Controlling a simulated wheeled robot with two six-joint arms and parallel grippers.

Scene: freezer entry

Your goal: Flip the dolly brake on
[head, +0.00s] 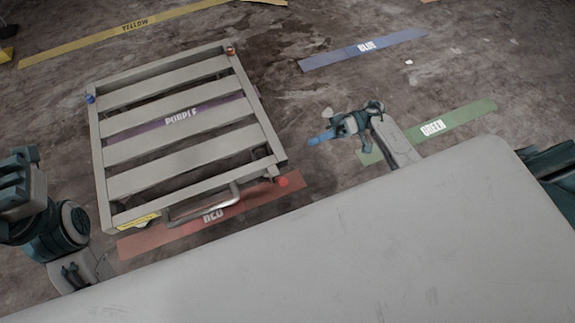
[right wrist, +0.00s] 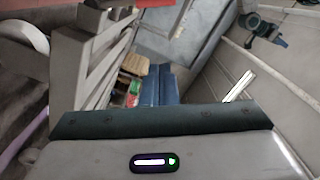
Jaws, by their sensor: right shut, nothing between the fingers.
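The dolly (head: 160,183) is a flat grey slatted frame in the head view, with a metal handle (head: 200,208) on its near side. I cannot tell which part is the brake. My right gripper (head: 321,137) is shut and empty, to the right of the dolly and apart from it. Its blue fingers show together in the right wrist view (right wrist: 160,85).
Coloured floor strips lie around: red (head: 160,237) under the handle side, green (head: 450,122) beyond my right gripper, blue (head: 340,57) and yellow (head: 95,39) farther back. Another strip labelled PURPLE shows through the slats. The floor between dolly and right gripper is clear.

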